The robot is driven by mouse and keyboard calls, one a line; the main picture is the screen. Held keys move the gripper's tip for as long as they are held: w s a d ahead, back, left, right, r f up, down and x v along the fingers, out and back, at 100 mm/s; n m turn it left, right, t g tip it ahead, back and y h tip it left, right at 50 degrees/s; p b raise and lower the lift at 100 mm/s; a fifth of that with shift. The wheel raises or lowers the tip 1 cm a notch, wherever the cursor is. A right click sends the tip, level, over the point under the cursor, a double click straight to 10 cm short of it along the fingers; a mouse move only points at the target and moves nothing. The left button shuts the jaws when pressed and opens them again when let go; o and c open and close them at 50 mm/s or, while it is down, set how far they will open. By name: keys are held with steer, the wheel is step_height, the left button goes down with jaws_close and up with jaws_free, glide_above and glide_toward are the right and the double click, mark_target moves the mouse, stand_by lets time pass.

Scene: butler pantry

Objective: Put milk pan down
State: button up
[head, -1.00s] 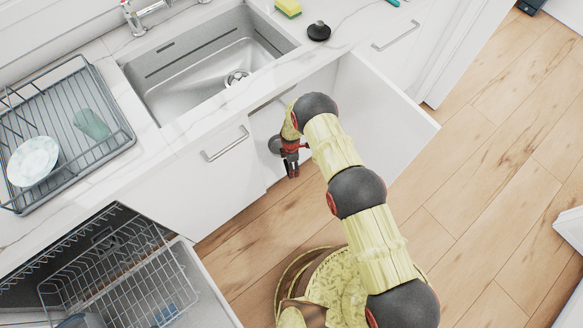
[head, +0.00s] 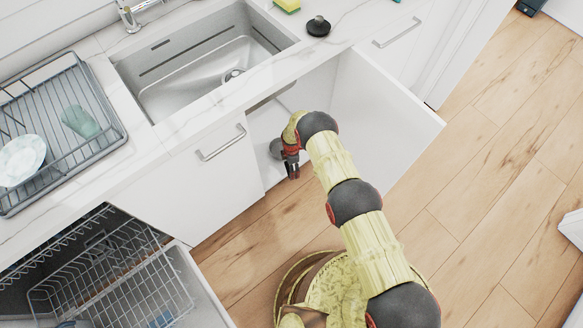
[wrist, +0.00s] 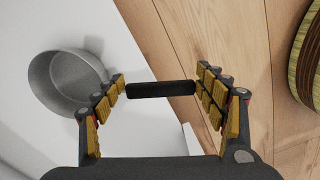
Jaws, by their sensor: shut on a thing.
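The milk pan is a small grey round pan with a black handle. Its bowl shows partly in the head view (head: 276,148), in the opening of the cabinet under the sink, left of my gripper (head: 292,172). In the wrist view the bowl (wrist: 68,84) is at the left, over a white surface, with its black handle (wrist: 160,89) across the space between my gripper's fingers (wrist: 162,92). The fingers are wide apart and shut on the handle. I cannot tell whether the pan's base touches the white surface.
The open cabinet door (head: 385,115) stands right of my arm. A closed white front with a handle (head: 220,143) is at the left. Above are the sink (head: 200,75) and the dish rack (head: 65,170). An open dishwasher rack (head: 110,285) is lower left.

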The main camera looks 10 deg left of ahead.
steer(key=shift+f, duration=0.1)
steer(key=o, duration=1.6)
steer(key=r+p, duration=0.4)
steer(key=r, duration=0.8)
steer(key=shift+w+r, duration=0.15)
steer(key=shift+w, duration=0.05)
